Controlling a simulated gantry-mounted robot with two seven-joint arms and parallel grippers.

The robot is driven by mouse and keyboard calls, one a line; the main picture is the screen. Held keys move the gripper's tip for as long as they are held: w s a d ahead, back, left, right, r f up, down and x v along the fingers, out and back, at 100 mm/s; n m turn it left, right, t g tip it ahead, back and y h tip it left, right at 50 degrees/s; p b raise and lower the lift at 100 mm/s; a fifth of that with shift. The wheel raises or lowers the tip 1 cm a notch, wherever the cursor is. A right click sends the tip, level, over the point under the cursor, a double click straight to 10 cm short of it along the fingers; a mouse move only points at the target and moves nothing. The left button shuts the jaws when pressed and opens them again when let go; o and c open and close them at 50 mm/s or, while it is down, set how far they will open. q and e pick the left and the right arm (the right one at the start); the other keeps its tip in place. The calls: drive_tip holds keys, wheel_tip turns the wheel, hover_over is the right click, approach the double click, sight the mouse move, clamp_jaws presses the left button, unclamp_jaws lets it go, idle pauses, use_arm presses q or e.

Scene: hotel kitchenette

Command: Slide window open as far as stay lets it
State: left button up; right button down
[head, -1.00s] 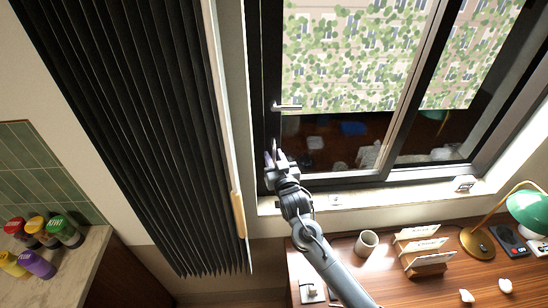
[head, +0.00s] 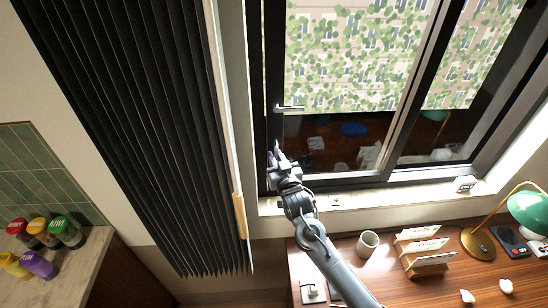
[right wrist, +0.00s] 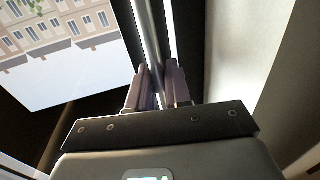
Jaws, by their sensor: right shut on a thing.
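The window has a dark frame (head: 256,90) and a left sash with a dark stile (head: 276,75). A silver lever handle (head: 290,108) sticks out from that stile. The sash looks closed up against the left jamb. My right gripper (head: 276,156) is at the stile's lower part, below the lever. In the right wrist view my fingers (right wrist: 159,90) are shut on an upright strip of the window (right wrist: 151,35), one on either side. The fingertips hide the exact part held. A stay cannot be made out. My left gripper is not in view.
A dark pleated curtain (head: 130,130) with a pale edge hangs left of the window. Below the sill (head: 400,197) is a wooden desk (head: 385,285) with a cup (head: 367,243), a card holder (head: 425,262) and a green lamp (head: 530,208). Several bottles (head: 40,245) stand far left.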

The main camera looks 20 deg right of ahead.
drive_tip(key=s+d, duration=0.1)
drive_tip(key=d, duration=0.2)
drive_tip(key=d+p, duration=0.1)
drive_tip(key=d, duration=0.2)
drive_tip(key=s+d+p, duration=0.1)
drive_tip(key=d, duration=0.2)
drive_tip(key=shift+s+d, duration=0.1)
drive_tip(key=shift+s, duration=0.2)
drive_tip(key=c, duration=1.4)
unclamp_jaws()
drive_tip(key=shift+a, duration=0.2)
drive_tip(key=shift+o, duration=0.5)
drive_tip(key=shift+w+a, duration=0.1)
drive_tip(key=shift+s, duration=0.4)
drive_tip(key=s, duration=1)
drive_tip(key=shift+a+b, duration=0.35)
